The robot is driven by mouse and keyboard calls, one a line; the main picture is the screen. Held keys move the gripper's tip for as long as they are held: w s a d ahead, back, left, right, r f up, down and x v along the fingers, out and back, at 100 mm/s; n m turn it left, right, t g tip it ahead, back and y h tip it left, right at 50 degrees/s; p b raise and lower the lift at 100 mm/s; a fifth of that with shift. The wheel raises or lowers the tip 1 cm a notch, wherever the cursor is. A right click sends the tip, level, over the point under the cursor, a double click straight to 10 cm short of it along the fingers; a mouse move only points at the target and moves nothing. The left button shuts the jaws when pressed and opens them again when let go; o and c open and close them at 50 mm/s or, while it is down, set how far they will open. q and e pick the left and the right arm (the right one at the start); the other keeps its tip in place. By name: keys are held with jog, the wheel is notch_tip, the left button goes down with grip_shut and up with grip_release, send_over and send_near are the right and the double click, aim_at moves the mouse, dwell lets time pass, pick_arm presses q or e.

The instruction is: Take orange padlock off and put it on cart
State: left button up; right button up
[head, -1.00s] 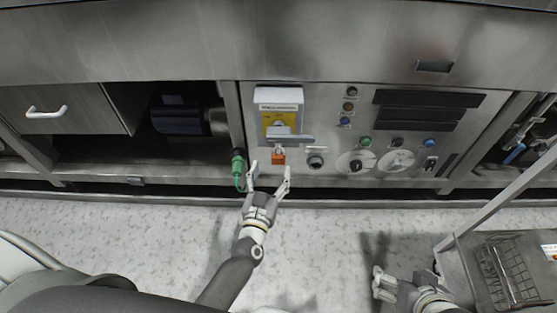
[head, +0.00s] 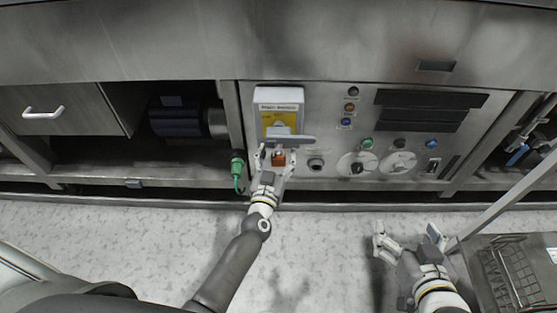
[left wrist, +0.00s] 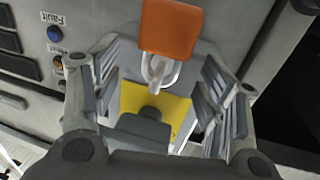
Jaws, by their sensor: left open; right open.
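The orange padlock (head: 278,159) hangs below the grey handle (head: 291,140) of the yellow-plated switch box (head: 280,101) on the machine panel. In the left wrist view the padlock (left wrist: 171,28) shows its orange body and its metal shackle, which passes around a small pale tab. My left gripper (head: 275,158) is open, with one finger on each side of the padlock in the head view. In the left wrist view its fingers (left wrist: 160,95) are apart and I see no contact with the padlock. My right gripper (head: 410,240) is open and empty above the floor, left of the cart (head: 480,258).
A green connector with a cable (head: 238,167) sits just left of my left gripper. Knobs, dials (head: 357,164) and buttons are to its right. A wire basket (head: 512,272) is on the cart. The speckled floor between the panel and me is clear.

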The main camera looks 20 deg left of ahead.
pick_arm(q)
jog(key=c, duration=1.2)
jog(key=shift+o, duration=0.2)
